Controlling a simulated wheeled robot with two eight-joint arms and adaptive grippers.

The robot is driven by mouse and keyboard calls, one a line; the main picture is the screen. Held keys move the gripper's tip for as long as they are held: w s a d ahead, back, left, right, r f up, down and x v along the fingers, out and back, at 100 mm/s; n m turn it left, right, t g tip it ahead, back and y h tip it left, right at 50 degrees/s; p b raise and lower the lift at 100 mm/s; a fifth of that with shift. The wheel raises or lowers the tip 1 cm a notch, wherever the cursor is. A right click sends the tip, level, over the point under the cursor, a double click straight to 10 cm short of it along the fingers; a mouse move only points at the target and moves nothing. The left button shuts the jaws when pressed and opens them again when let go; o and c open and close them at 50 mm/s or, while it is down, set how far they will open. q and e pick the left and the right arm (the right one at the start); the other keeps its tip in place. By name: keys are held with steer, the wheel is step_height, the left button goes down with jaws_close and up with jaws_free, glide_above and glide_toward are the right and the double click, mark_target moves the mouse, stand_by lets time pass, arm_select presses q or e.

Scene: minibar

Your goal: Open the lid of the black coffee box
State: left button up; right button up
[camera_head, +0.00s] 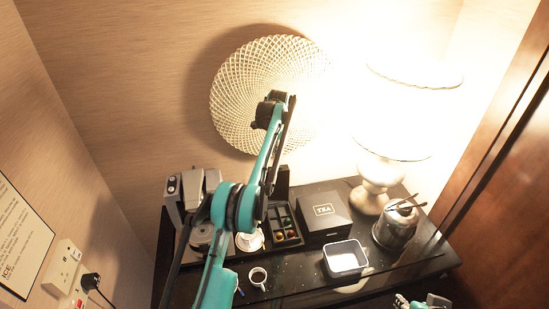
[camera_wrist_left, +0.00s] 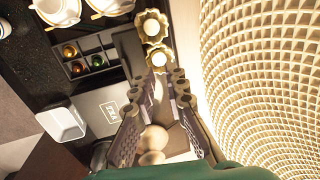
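A black box with compartments (camera_head: 284,225) stands on the counter, holding colored capsules; it also shows in the left wrist view (camera_wrist_left: 90,62). A dark upright panel (camera_wrist_left: 128,52) along its wall side looks like its raised lid. No coffee label is readable. A shut black box marked TEA (camera_head: 325,215) stands to its right. My left gripper (camera_head: 272,108) is raised high above the counter, in front of the wall. Its fingers (camera_wrist_left: 160,88) are apart with nothing held between them. Parts of my right arm show at the bottom edge; its finger state is unclear.
A coffee machine (camera_head: 190,195) and cups stand left of the compartment box. A white container (camera_head: 346,258), a metal bucket with tongs (camera_head: 396,228) and a lit lamp (camera_head: 375,180) are on the right. A woven round decoration (camera_head: 240,95) hangs close behind my left gripper.

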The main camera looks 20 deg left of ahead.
arm_select(q)
steer(key=v, duration=0.6)
steer(key=shift+r, duration=0.35)
steer(key=shift+s, duration=0.1)
steer(key=s+d+f+n+t+b, duration=0.1)
steer(key=s+d+n+b, duration=0.2)
steer(key=s+d+b, duration=0.35)
steer(key=s+d+f+n+t+b, duration=0.1)
steer(key=s+d+n+t+b, duration=0.15)
steer(key=s+b, duration=0.75)
steer(key=s+d+f+n+b, duration=0.2)
steer(key=s+f, duration=0.6)
steer(key=s, duration=0.1)
steer(key=s+d+f+n+t+h+b, duration=0.1)
steer(key=s+f+b, duration=0.2)
steer(key=s+f, duration=0.5)
steer(key=s+d+f+n+b, duration=0.2)
steer(key=s+f+b, duration=0.1)
steer(key=s+f, duration=0.6)
steer(key=shift+s+d+n+t, duration=0.35)
steer(key=shift+s+d, duration=0.05)
steer(key=shift+s, duration=0.5)
